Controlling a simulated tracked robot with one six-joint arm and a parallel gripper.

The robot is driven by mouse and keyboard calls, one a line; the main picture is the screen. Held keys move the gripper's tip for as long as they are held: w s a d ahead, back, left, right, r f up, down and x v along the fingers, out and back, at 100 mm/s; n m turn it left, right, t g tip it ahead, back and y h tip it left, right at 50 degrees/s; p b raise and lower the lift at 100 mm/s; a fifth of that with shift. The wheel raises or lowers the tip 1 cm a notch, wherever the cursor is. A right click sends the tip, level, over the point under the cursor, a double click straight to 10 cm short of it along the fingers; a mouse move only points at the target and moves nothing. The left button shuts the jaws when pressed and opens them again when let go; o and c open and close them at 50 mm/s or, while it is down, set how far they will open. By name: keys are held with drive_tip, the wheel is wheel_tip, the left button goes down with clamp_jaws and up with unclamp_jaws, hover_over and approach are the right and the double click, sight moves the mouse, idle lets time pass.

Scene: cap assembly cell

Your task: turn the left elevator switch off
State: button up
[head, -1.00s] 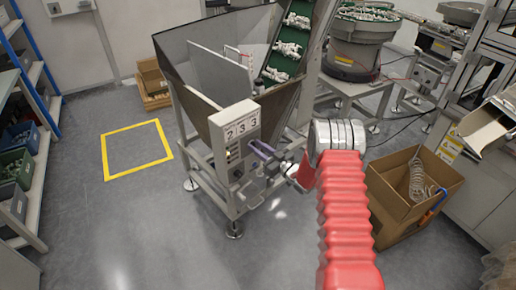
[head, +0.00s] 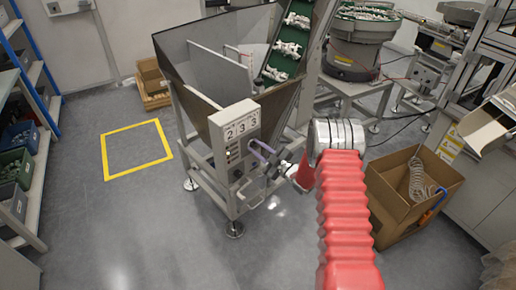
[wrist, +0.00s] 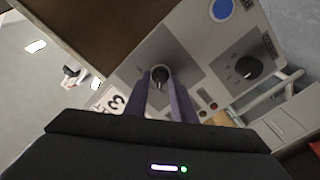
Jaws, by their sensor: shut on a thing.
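The grey control panel (head: 228,152) with number displays is on the front of the hopper stand. In the wrist view, a dark rotary switch (wrist: 160,75) on the panel sits between the tips of my gripper (wrist: 161,84). The two purple-grey fingers are shut on its sides. A second black rotary switch (wrist: 248,68) is to the right on the panel, apart from the fingers. In the head view, my gripper (head: 252,153) reaches the panel's right side from the right, and its fingers hide the gripped switch there. The switch labels are too small to read.
A large open hopper (head: 203,95) rises behind the panel. A metal tubular handle (wrist: 275,92) is close by the second switch. A blue button (wrist: 222,9) is on the panel. An open cardboard box (head: 400,205) stands right of my arm.

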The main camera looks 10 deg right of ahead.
drive_tip(key=shift+d+n, duration=0.15)
drive_tip(key=shift+n, duration=0.45)
drive_tip(key=o, duration=1)
drive_tip(key=v, duration=1.3)
drive_tip(key=shift+s+d+f, duration=0.1)
drive_tip(key=shift+s, duration=0.3)
